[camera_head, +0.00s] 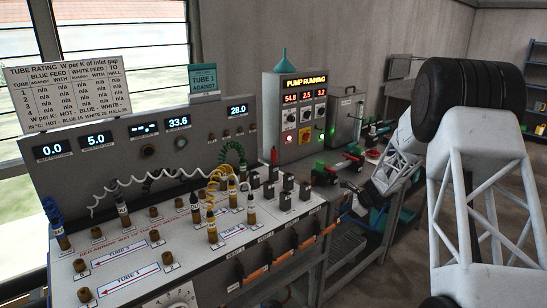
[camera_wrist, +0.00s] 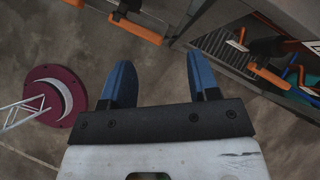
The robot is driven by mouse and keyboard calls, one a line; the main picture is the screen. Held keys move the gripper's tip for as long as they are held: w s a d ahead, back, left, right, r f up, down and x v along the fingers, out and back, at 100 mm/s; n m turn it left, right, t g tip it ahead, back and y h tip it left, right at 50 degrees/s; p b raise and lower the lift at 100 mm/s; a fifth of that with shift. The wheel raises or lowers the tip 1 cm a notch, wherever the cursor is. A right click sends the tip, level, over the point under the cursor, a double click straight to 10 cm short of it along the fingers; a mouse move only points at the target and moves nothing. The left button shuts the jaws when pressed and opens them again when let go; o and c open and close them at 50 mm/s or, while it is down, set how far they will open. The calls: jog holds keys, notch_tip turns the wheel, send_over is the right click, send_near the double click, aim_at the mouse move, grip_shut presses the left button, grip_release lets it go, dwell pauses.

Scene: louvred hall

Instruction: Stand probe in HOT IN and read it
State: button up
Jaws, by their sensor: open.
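Several probes with coiled cables stand in brass sockets on the bench panel: a blue-cabled one (camera_head: 56,226) at the left, white-cabled ones (camera_head: 122,211) and yellow-cabled ones (camera_head: 211,226). Socket labels are too small to read, so I cannot tell which is HOT IN or which probe is meant. The display panel (camera_head: 140,138) reads 0.0, 5.0, dashes, 33.6 and 28.0. My gripper (camera_wrist: 161,72) is open and empty in the wrist view, its blue fingers over the floor beside the bench front. It is apart from the probes.
Orange-handled levers (camera_head: 277,257) stick out along the bench front and show in the wrist view (camera_wrist: 137,28). A pump unit (camera_head: 301,115) reading PUMP RUNNING stands behind. A rating card (camera_head: 66,96) stands on the display panel. A dark red round base (camera_wrist: 51,97) is on the floor.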

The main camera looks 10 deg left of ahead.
jog(key=w+a+r+n+h, duration=0.1)
jog(key=w+a+r+n, duration=0.2)
jog(key=w+a+r+n+h, duration=0.1)
jog(key=w+a+r+n, duration=0.1)
jog(key=w+a+n, duration=0.1)
jog(key=w+a+r+n+t+h, duration=0.1)
jog(key=w+a+r+n+h, duration=0.1)
jog(key=w+a+r+n, duration=0.1)
jog(key=shift+w+a+r+n, duration=0.1)
jog(key=shift+a+r+n, duration=0.1)
jog(key=shift+a+n, duration=0.3)
jog(key=shift+a+r+n, duration=0.15)
jog(key=shift+a+n, duration=0.15)
jog(key=shift+n, duration=0.3)
jog(key=w+a+r+n+t+h, duration=0.1)
jog(key=w+a+r+n, duration=0.15)
jog(key=a, duration=0.25)
jog(key=w+a+r+n+t, duration=0.1)
jog(key=w+a+r+n, duration=0.1)
jog(key=a+r+n, duration=0.15)
jog(key=n+t, duration=0.2)
jog(key=n, duration=0.4)
send_near(274, 153)
jog(key=x, duration=0.2)
jog(key=shift+a+r, duration=0.15)
jog(key=shift+w+f, duration=0.1)
jog(key=shift+f, duration=0.1)
jog(key=shift+x, duration=4.8)
jog(key=shift+f, duration=0.1)
jog(key=shift+c, duration=0.4)
